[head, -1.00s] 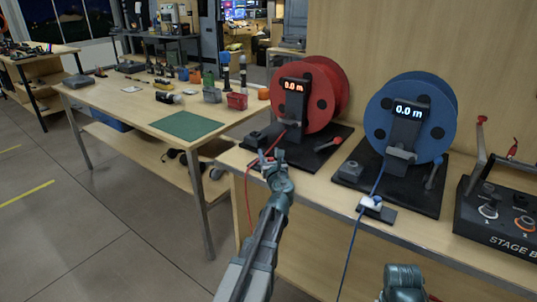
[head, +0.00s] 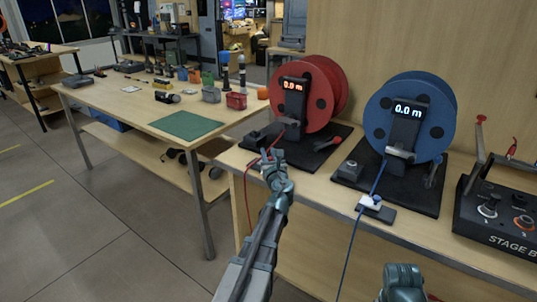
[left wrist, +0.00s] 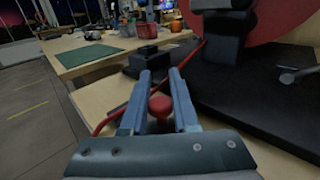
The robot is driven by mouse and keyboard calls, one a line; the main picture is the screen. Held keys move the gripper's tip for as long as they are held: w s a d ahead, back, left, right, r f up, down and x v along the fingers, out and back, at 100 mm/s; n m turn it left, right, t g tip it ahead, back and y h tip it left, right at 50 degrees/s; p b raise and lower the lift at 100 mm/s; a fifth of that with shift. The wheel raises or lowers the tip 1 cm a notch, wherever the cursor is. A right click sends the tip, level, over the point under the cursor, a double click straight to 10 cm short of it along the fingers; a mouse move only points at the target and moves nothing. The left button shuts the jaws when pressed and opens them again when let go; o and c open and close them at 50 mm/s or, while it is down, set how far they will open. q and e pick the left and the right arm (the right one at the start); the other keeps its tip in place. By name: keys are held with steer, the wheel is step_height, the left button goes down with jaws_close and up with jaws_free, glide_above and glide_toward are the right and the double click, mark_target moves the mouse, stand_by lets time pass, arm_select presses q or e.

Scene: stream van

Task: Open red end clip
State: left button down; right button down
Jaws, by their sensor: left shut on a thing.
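The red cable reel (head: 319,100) stands on the right-hand bench with its display at 0.0 m. Its red cable (head: 249,190) runs forward over the bench edge. My left gripper (head: 270,157) is at the front of the reel's black base. In the left wrist view a red rounded knob (left wrist: 160,105), apparently part of the red end clip, sits between the two fingers of the left gripper (left wrist: 160,75). The gripper is shut on it. The rest of the clip is hidden by my gripper, so its position cannot be told.
A blue reel (head: 431,105) stands to the right, with a white clip (head: 370,202) on its blue cable. A black stage box (head: 500,215) is at the far right. A left bench holds a green mat (head: 186,125) and a red bin (head: 236,101).

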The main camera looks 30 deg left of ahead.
stand_by(0.7)
arm_select(q)
steer(key=shift+a, duration=0.2)
steer(key=c, duration=0.7)
jaws_free()
steer(key=shift+o, duration=0.2)
steer(key=shift+s+d, duration=0.1)
